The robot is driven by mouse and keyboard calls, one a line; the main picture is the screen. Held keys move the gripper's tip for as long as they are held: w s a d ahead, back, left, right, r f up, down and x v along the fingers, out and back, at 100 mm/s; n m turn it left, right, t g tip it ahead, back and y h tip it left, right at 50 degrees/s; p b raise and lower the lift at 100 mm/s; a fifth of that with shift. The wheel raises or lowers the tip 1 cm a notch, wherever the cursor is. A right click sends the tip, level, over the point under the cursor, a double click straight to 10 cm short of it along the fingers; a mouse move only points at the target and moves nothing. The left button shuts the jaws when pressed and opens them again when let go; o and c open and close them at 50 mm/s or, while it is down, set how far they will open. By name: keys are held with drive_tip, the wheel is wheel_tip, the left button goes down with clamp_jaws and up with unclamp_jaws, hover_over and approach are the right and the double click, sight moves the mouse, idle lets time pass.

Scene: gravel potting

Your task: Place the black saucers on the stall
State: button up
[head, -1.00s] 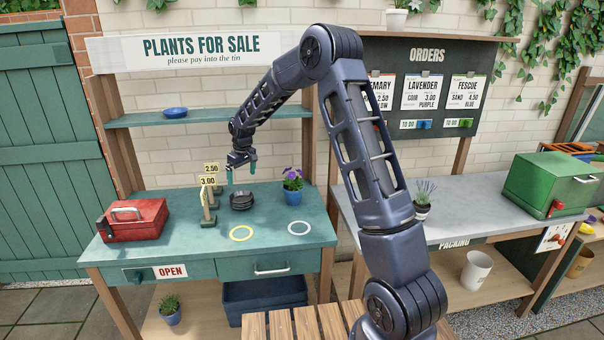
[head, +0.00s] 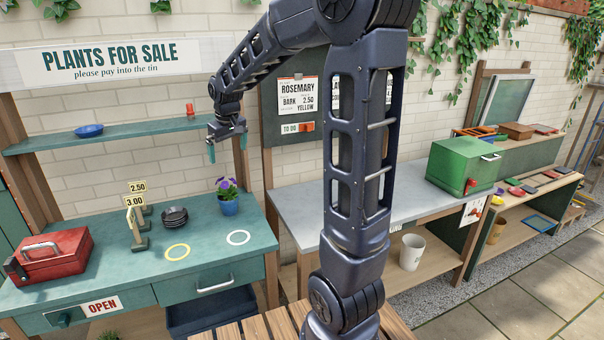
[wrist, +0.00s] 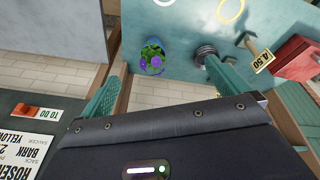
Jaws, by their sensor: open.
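A stack of black saucers (head: 174,217) sits on the teal stall counter (head: 205,262), between the price signs and the potted purple flower. The saucers also show in the wrist view (wrist: 206,51), partly beside a sign post. My gripper (head: 227,148) is open and empty, with its teal fingers apart. It hangs in the air well above the counter, near the right end of the stall's shelf, above the purple flower. A yellow ring (head: 177,252) and a white ring (head: 238,237) are marked on the counter in front of the saucers.
Price signs (head: 137,215) stand left of the saucers, and a red cash tin (head: 50,256) is further left. The potted purple flower (head: 228,203) stands right of the saucers. A blue dish (head: 89,131) is on the shelf. A grey packing table (head: 300,205) is to the right.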

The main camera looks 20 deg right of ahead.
drive_tip(key=s+d+m, duration=0.1)
drive_tip(key=s+d, duration=0.3)
drive_tip(key=s, duration=0.5)
drive_tip(key=s+d+m+t, duration=0.1)
drive_tip(key=s+d+m, duration=0.1)
drive_tip(key=s+d, duration=0.3)
drive_tip(key=s+d+r+m, duration=0.1)
drive_tip(key=s+d, duration=0.4)
drive_tip(key=s, duration=0.8)
drive_tip(key=shift+d+m+t, duration=0.2)
drive_tip(key=shift+m+t, duration=0.1)
drive_tip(key=shift+m, duration=0.2)
